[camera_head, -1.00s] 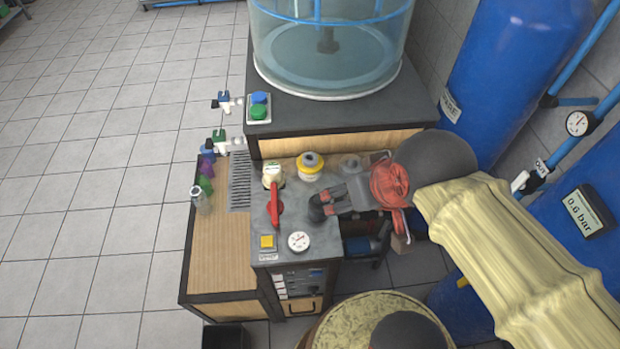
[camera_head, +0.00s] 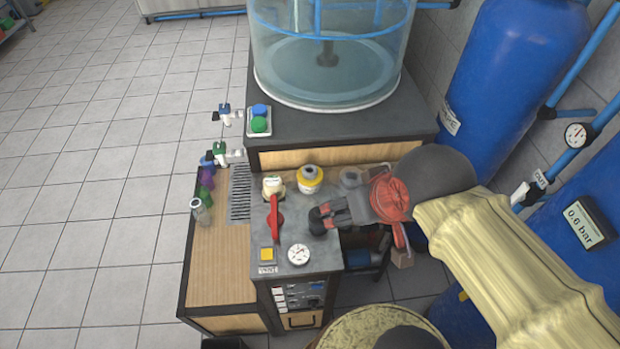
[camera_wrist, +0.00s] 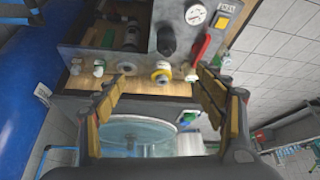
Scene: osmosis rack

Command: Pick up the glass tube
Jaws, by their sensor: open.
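A small clear glass tube (camera_head: 201,213) stands on the wooden ledge at the left of the bench in the head view, close to a green item and a purple item. I cannot make it out clearly in the wrist view. My gripper (camera_head: 318,218) is over the right side of the grey control panel, to the right of the red lever and well apart from the tube. In the wrist view my gripper (camera_wrist: 160,92) has its two fingers spread wide with nothing between them.
The red lever (camera_head: 276,218), yellow-collared fitting (camera_head: 310,178) and gauge (camera_head: 299,254) stand up from the panel near my gripper. A clear tank (camera_head: 330,70) is behind. Blue tanks (camera_head: 515,70) stand at the right. The wooden ledge (camera_head: 222,262) is bare in front of the tube.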

